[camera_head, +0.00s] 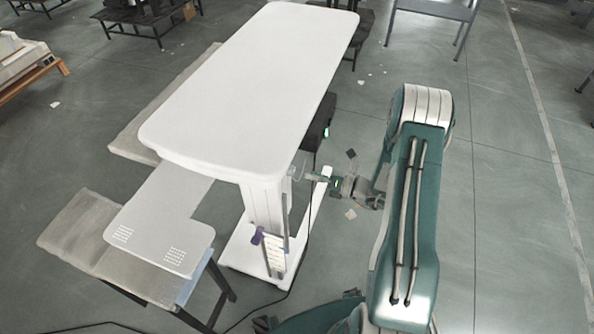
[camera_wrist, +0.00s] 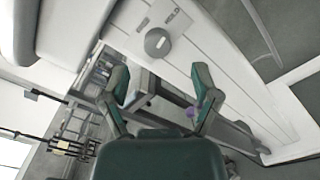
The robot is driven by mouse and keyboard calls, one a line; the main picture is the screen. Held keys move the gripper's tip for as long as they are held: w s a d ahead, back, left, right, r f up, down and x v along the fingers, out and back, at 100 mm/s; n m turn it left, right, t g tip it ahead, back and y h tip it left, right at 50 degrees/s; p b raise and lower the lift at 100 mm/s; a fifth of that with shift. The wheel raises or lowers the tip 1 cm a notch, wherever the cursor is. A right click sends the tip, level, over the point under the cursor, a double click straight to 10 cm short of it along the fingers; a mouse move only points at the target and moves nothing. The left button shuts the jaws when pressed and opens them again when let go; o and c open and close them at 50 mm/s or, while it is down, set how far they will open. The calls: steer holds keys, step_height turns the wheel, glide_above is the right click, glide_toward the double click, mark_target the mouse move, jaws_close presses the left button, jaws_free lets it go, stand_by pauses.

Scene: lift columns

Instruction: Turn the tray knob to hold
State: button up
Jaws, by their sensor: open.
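The round grey knob (camera_wrist: 157,42) sits on a white panel (camera_wrist: 200,62) in the wrist view, with a small label beside it. My gripper (camera_wrist: 160,80) is open and empty, its two green-padded fingers apart. The knob shows beyond the fingertips, a little above the gap between them, and looks untouched. In the head view my gripper (camera_head: 312,176) is beside the white column (camera_head: 262,205), under the edge of the large white tabletop (camera_head: 250,85). I cannot make out the knob's pointer or its setting.
A smaller white tray (camera_head: 160,220) juts out left of the column, above a grey bench (camera_head: 75,235). A purple piece (camera_head: 257,236) and a marked strip (camera_head: 274,255) are low on the column. A dark cable lies on the floor. Open floor lies to the right.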

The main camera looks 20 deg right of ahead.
steer(key=v, duration=0.6)
stand_by(0.3)
